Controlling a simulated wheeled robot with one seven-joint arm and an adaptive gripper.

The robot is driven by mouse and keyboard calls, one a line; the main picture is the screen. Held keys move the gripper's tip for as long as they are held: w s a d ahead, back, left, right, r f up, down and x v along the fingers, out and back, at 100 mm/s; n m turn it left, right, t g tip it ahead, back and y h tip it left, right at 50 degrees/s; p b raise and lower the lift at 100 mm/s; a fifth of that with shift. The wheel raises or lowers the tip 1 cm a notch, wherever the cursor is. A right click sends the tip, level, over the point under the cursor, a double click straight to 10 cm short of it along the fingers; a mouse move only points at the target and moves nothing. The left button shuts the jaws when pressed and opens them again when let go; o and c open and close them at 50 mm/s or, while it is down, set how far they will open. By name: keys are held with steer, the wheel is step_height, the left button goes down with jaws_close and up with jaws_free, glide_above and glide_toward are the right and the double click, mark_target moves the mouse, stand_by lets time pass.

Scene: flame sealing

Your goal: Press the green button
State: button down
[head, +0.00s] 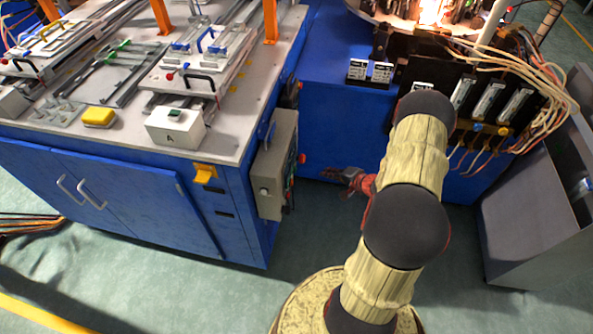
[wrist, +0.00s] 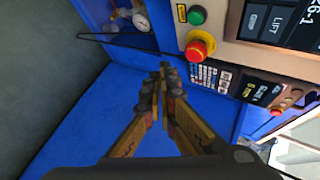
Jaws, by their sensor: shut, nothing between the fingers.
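A grey control box (head: 271,175) hangs on the bench's right side. A yellow block (head: 99,117) lies left of the white box. A blue cabinet with cables stands behind my arm, and a grey bin (head: 540,190) is at right. A gauge (wrist: 142,21) shows in the wrist view.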

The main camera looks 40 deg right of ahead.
mark_target(295, 170)
steer(key=w+a, duration=0.5)
steer(key=w, duration=0.1)
stand_by(0.3)
steer(key=shift+a+b, duration=0.15)
steer(key=shift+b, duration=0.25)
stand_by(1.0)
steer(key=shift+w+a+b, duration=0.2)
steer(key=shift+w+b, duration=0.05)
steer(key=shift+b, duration=0.05)
